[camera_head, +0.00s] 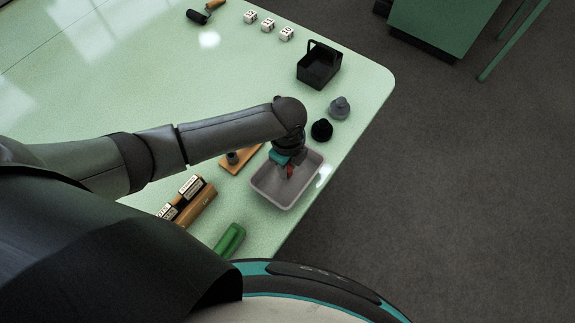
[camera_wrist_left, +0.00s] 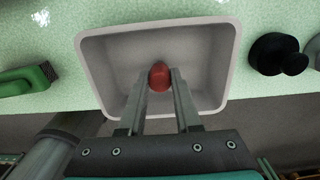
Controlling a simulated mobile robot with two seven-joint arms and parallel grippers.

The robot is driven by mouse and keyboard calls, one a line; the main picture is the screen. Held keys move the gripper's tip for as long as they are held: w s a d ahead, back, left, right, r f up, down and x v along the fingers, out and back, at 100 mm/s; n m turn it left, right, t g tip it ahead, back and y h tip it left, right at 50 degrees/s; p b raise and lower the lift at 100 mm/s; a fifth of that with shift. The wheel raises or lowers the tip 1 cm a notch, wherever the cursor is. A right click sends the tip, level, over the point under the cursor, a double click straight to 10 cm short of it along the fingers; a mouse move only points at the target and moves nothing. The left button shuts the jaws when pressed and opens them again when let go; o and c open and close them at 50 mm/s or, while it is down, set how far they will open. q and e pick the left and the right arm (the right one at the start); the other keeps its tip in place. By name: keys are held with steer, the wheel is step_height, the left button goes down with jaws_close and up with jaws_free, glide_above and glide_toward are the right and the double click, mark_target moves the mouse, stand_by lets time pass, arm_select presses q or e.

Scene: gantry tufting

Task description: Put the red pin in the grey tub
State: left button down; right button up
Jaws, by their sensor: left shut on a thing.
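The red pin (camera_wrist_left: 159,77) is between the fingertips of my left gripper (camera_wrist_left: 160,88), which is shut on it. In the wrist view only its rounded red end shows clearly. I cannot tell whether the pin touches the floor. My right gripper is out of view.
A black knob-like piece (camera_head: 322,130) and a grey one (camera_head: 339,108) stand beyond the tub. A black caddy (camera_head: 319,66) is farther back. A wooden board (camera_head: 240,158) and a wooden rack (camera_head: 196,205) lie left. A green brush (camera_head: 230,240) lies near the front.

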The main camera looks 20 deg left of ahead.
arm_select(q)
steer(key=c, duration=0.6)
jaws_free()
step_height(320, 180, up, 12)
steer(key=p, duration=0.2)
